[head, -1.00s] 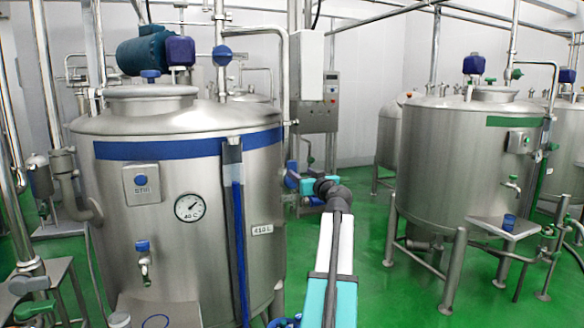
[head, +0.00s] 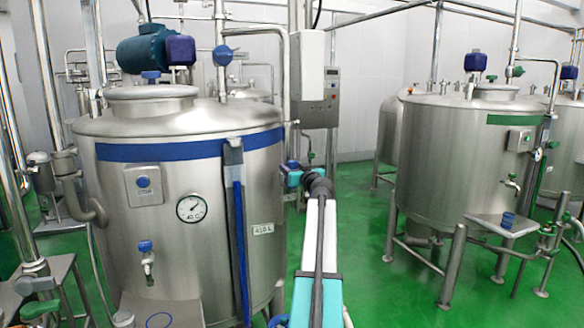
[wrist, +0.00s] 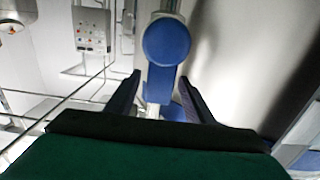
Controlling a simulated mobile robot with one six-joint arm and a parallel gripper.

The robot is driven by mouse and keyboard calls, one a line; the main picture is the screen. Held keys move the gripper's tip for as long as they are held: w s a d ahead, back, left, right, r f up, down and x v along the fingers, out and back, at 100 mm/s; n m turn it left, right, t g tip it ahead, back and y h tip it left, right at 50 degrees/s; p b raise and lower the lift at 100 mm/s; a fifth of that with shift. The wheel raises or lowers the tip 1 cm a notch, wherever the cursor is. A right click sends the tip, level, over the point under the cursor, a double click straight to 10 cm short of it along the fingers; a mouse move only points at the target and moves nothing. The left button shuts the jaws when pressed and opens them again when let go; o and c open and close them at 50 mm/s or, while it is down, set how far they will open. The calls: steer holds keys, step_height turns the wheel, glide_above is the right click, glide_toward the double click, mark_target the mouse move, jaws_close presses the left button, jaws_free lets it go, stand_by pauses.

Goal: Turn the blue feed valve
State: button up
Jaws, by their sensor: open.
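The blue valve (wrist: 167,43) shows in the wrist view as a round blue handle on a metal pipe. It is ahead of my gripper (wrist: 158,80), above and between the two dark fingers. The fingers are apart with nothing clamped between them, and I see no contact with the handle. A second blue part shows lower, between the fingers, partly hidden. In the head view my gripper (head: 291,177) is at the right side of the blue-banded steel tank (head: 150,215). The valve there is mostly hidden by my gripper and cannot be told apart clearly.
The tank wall is close on the right in the wrist view. A green-banded tank (head: 455,160) stands to the right. Green floor (head: 370,270) is free between the tanks.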

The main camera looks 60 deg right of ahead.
steer(key=shift+w+d, duration=0.1)
steer(key=shift+w, duration=0.05)
steer(key=c, duration=1.2)
steer(key=shift+f, duration=0.1)
jaws_close()
steer(key=shift+w, duration=0.15)
steer(key=shift+w+a, duration=0.1)
steer(key=shift+a, duration=0.1)
